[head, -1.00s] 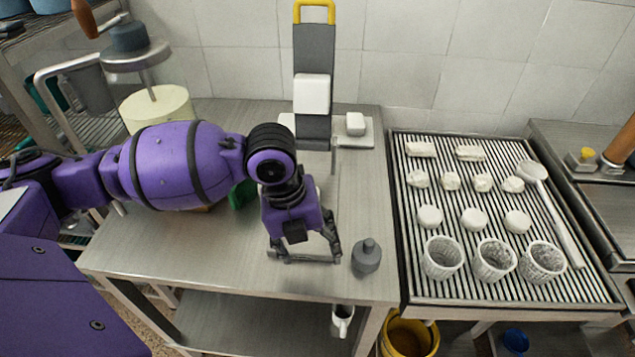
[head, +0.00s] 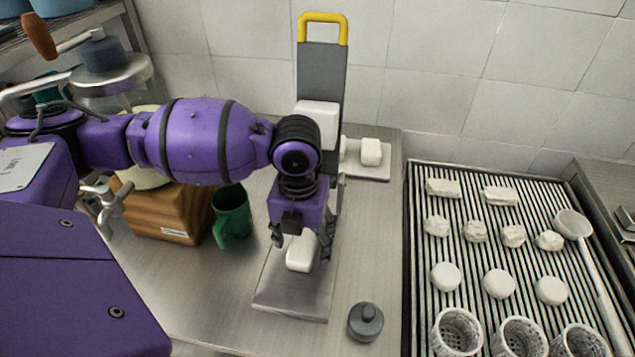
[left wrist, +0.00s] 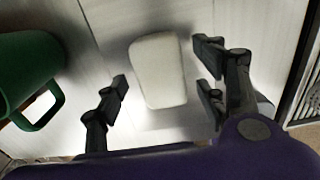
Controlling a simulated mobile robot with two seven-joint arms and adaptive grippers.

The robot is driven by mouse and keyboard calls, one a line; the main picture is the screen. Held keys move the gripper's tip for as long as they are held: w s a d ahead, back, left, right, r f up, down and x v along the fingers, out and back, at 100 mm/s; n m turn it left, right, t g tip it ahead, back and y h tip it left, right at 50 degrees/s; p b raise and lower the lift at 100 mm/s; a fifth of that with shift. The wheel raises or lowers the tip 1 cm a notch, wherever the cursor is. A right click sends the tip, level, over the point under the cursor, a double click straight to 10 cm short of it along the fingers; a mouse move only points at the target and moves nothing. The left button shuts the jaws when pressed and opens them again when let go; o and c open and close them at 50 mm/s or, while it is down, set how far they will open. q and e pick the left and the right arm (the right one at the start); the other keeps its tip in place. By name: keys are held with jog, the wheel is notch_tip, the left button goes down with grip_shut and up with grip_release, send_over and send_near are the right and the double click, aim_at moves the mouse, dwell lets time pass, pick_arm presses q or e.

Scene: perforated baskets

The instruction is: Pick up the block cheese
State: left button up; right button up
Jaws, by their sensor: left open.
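A white block of cheese (head: 299,255) lies on a flat metal plate (head: 290,300) on the steel table. It also shows in the left wrist view (left wrist: 158,70), between the fingers with gaps on both sides. My left gripper (head: 302,246) is open over the block, pointing down, and its fingers partly hide the block in the head view. In the left wrist view the open fingertips (left wrist: 166,76) lie on either side of the block. My right gripper is in neither view.
A green mug (head: 232,214) and a wooden block (head: 165,212) stand left of the plate. A grey knob-like weight (head: 366,321) is near its front right. Behind stands an upright grey board with a yellow handle (head: 322,18). A ribbed tray (head: 412,250) is at right.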

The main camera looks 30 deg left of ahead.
pick_arm(q)
jog(key=shift+f, duration=0.75)
jog(key=c, duration=1.5)
jog(key=shift+c, duration=0.2)
jog(key=shift+r, duration=0.15)
